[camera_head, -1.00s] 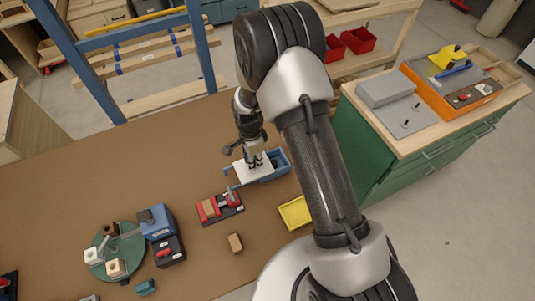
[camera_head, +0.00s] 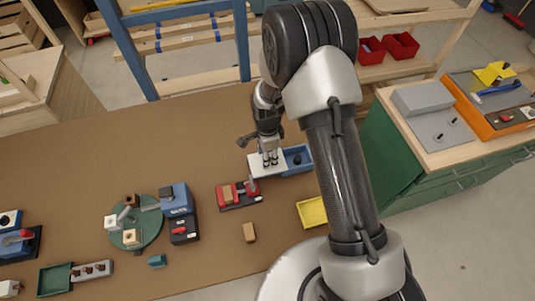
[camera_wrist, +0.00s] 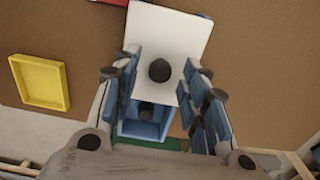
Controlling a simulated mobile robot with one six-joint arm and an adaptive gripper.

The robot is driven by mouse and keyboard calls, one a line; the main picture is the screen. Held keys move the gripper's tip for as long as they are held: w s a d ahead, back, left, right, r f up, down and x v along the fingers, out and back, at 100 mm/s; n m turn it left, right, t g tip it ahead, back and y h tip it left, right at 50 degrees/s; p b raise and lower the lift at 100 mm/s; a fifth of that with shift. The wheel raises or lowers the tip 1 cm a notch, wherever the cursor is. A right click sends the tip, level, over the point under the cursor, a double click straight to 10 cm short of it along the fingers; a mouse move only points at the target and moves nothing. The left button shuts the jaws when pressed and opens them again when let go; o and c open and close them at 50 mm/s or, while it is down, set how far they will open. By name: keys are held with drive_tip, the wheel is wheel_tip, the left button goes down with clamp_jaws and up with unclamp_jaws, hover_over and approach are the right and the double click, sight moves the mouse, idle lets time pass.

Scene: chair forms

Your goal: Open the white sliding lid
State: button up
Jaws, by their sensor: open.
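The white sliding lid (camera_head: 256,167) lies drawn out to the left of the blue box (camera_head: 306,168), leaving the box's right part uncovered. In the wrist view the lid (camera_wrist: 180,30) carries a dark round knob (camera_wrist: 160,70). The open part of the blue box (camera_wrist: 128,128) shows below it, with a dark round item (camera_wrist: 146,110) inside. My gripper (camera_wrist: 158,86) is open, with blue-padded fingers on both sides of the knob and a visible gap to each. In the head view my gripper (camera_head: 269,162) points down over the lid.
A red clamp-like fixture (camera_head: 238,195) stands just left of the lid. A green disc (camera_head: 130,238) with parts sits farther left. The brown tabletop behind is clear.

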wheel_tip(320, 180, up, 12)
idle(0.6)
idle(0.5)
